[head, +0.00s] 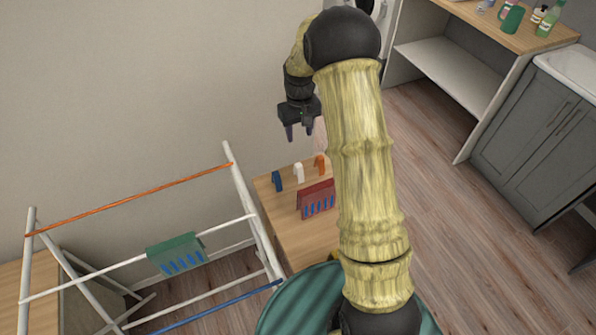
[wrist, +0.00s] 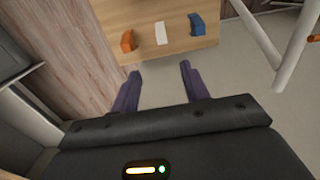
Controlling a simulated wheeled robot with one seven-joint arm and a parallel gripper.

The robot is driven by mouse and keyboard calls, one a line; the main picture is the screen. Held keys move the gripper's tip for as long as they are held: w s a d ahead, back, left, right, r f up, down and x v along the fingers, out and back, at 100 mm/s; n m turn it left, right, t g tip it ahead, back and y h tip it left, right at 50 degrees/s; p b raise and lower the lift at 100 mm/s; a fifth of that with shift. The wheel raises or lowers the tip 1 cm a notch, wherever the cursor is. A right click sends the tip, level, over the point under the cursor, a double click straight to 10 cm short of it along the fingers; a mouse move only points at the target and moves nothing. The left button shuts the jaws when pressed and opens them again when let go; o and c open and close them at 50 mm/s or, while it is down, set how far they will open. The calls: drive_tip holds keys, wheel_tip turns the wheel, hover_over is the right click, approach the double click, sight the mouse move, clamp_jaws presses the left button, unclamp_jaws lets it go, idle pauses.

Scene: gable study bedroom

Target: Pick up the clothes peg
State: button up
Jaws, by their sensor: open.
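Three small peg-like pieces stand in a row on a small wooden table (head: 285,214): a blue one (head: 277,181), a white one (head: 299,173) and an orange one (head: 320,165). In the wrist view the orange one (wrist: 127,41) is left, the white one (wrist: 161,33) in the middle and the blue one (wrist: 197,24) right. Which is the clothes peg I cannot tell. My gripper (head: 299,132) is open and empty, above and behind the row. In the wrist view its fingertips (wrist: 159,70) are apart, short of the table edge, touching nothing.
A red cloth-like piece with blue marks (head: 318,198) is on the table, nearer the camera. A white drying rack (head: 237,221) with a green piece (head: 177,254) stands left. A striped green round thing (head: 290,305) is in front. Counters (head: 535,125) are right; floor (head: 480,235) between is clear.

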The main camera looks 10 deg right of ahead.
sight(299, 166)
wheel_tip(299, 166, down, 12)
drive_tip(key=shift+s+r+p, duration=0.15)
drive_tip(key=shift+r+p, duration=0.05)
drive_tip(key=shift+p, duration=0.95)
drive_tip(key=shift+f, duration=0.25)
drive_tip(key=shift+s+a+f+p, duration=0.1)
drive_tip(key=shift+a+f+p, duration=0.05)
drive_tip(key=shift+f+p, duration=0.4)
wheel_tip(299, 166, down, 4)
drive_tip(key=shift+a+f+p, duration=0.1)
drive_tip(key=shift+a+p, duration=0.05)
drive_tip(key=shift+p, duration=0.35)
drive_tip(key=shift+d, duration=0.25)
drive_tip(key=shift+s, duration=0.1)
drive_tip(key=shift+a, duration=0.15)
clamp_jaws()
